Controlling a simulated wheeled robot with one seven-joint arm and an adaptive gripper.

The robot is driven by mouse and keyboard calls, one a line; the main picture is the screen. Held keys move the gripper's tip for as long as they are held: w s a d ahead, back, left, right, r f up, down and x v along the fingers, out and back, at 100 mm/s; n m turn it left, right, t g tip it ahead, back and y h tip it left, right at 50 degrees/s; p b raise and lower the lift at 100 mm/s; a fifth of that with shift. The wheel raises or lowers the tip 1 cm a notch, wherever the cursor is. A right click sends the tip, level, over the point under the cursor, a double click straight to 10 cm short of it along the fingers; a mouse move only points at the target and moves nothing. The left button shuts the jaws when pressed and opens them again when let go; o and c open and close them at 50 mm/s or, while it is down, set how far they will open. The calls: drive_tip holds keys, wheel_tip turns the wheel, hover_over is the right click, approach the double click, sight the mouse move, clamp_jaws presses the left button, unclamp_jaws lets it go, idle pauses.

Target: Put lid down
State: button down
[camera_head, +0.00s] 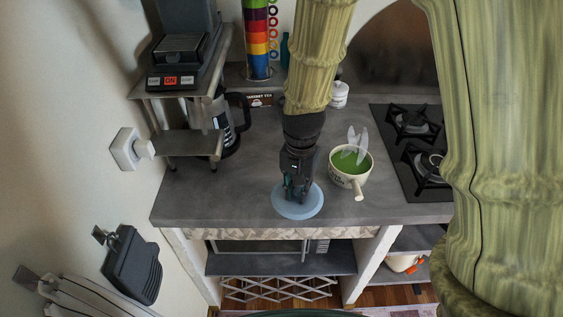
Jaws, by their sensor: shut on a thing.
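The lid (298,211) is a round, pale blue disc near the front edge of the counter. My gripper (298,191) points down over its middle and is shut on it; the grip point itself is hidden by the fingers. The lid looks level, on or just above the countertop; I cannot tell which. A white pot (350,187) with green contents stands uncovered to the right of the lid, its handle toward the front. Pale leaf-like shapes and steam-like wisps rise from the green surface.
The grey counter (220,195) is clear left of the lid. A gas stove (409,145) lies at right. A coffee maker (232,120) and small shelf (190,144) stand at back left. A white jar (339,95) and a colourful cup stack (257,40) are at the back.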

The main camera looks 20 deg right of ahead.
drive_tip(key=w+p, duration=0.1)
drive_tip(key=w, duration=0.3)
drive_tip(key=w+f+p, duration=0.1)
drive_tip(key=w, duration=0.4)
drive_tip(key=w+p, duration=0.2)
drive_tip(key=w, duration=0.3)
drive_tip(key=shift+d+f, duration=0.3)
drive_tip(key=shift+f, duration=0.1)
drive_tip(key=shift+s+f+p, duration=0.15)
drive_tip(key=shift+f+p, duration=0.05)
drive_tip(key=shift+p, duration=0.2)
drive_tip(key=shift+f+p, duration=0.6)
drive_tip(key=shift+f, duration=0.85)
drive_tip(key=shift+f, duration=0.1)
drive_tip(key=c, duration=1.3)
unclamp_jaws()
drive_tip(key=shift+c, duration=0.2)
drive_tip(key=shift+r+b, duration=2.15)
drive_tip(key=shift+r, duration=4)
